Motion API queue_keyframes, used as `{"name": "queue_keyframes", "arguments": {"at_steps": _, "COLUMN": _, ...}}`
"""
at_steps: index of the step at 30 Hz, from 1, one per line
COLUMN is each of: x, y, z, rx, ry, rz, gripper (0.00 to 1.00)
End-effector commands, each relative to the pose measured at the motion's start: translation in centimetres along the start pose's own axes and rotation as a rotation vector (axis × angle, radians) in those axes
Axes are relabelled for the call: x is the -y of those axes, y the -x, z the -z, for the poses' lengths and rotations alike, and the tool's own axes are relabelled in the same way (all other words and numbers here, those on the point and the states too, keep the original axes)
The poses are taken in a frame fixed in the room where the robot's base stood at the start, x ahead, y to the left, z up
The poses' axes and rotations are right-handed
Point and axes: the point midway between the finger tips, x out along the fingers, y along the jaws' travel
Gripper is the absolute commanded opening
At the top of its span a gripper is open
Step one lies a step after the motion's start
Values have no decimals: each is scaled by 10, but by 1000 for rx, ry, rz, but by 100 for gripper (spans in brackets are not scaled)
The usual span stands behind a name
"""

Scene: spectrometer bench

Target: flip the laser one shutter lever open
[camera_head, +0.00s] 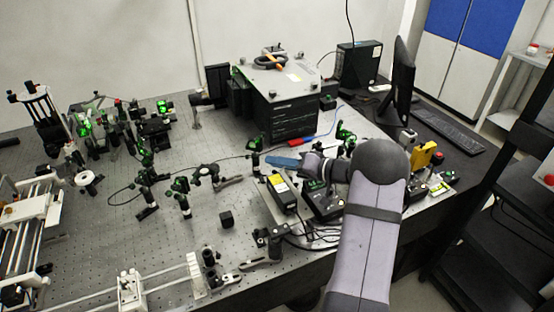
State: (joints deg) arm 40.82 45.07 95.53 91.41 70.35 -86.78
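My arm reaches in from the lower right, bends over the bench and points left. My gripper (272,161) is at its end, with a blue part at the tip, above the middle of the bench. Its fingers are too small to tell whether they are open or shut. A black box with a yellow label (283,192), perhaps a laser, lies just below the gripper in the picture. Small black optic mounts stand close to the left of the gripper tip. I cannot make out the shutter lever; it is too small or hidden by the gripper and arm.
A large dark instrument box (279,103) stands behind the gripper. Several optic mounts with green glints (180,186) crowd the left of the bench (110,225). Cables run beside the yellow-labelled box. A monitor (400,80) and keyboard (447,128) are at the back right.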

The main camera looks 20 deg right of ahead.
Motion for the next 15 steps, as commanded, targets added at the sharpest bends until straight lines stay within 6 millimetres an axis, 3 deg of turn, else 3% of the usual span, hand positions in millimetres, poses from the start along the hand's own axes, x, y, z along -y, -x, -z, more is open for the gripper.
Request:
{"name": "queue_keyframes", "arguments": {"at_steps": 10, "x": 0, "y": -3, "z": 0, "rx": 0, "ry": 0, "rz": -1, "gripper": 17}}
{"name": "queue_keyframes", "arguments": {"at_steps": 11, "x": 0, "y": -3, "z": 0, "rx": 0, "ry": 0, "rz": -1, "gripper": 15}}
{"name": "queue_keyframes", "arguments": {"at_steps": 13, "x": 0, "y": -3, "z": 0, "rx": 0, "ry": 0, "rz": 0, "gripper": 0}}
{"name": "queue_keyframes", "arguments": {"at_steps": 15, "x": 0, "y": -3, "z": 0, "rx": 0, "ry": 0, "rz": 0, "gripper": 0}}
